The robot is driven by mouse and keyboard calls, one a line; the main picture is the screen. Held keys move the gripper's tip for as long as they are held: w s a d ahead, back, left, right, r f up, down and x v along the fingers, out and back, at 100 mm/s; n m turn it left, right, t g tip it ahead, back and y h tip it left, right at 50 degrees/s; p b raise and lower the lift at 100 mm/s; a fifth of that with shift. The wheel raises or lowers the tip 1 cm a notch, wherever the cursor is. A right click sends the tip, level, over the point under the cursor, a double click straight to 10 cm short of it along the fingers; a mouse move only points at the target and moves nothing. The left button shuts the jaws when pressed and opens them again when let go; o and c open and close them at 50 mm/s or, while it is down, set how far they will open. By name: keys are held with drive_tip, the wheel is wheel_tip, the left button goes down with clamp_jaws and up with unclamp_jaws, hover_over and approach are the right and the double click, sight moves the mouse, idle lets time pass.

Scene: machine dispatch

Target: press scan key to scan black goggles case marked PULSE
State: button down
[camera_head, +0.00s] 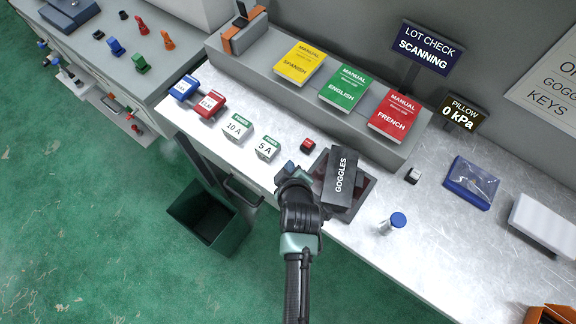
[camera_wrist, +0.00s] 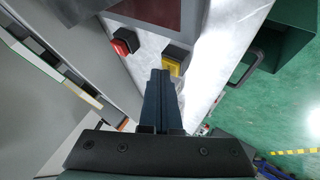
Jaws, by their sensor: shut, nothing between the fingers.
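A black case marked GOGGLES (camera_head: 342,178) lies on a dark scanner plate (camera_head: 361,196); I cannot read PULSE on it. The plate's dark red surface (camera_wrist: 150,11) shows at the top of the wrist view. A yellow key (camera_wrist: 173,66) sits at the plate's edge, partly hidden by my fingertips. My gripper (camera_head: 289,166) is over the left edge of the plate, pointing down. Its two fingers (camera_wrist: 162,74) are together and empty, at the yellow key; I cannot tell whether they touch it. The lot check sign (camera_head: 427,48) reads SCANNING.
A red key (camera_head: 308,145) stands close beside the plate. 10 A (camera_head: 236,127) and 5 A (camera_head: 267,148) boxes lie to the left. Manuals (camera_head: 343,88) line the shelf behind. A dark bin (camera_head: 208,215) stands below.

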drive_tip(key=shift+r+p, duration=0.85)
drive_tip(key=shift+r, duration=0.05)
wheel_tip(320, 180, up, 5)
drive_tip(key=p, duration=0.4)
idle(1.0)
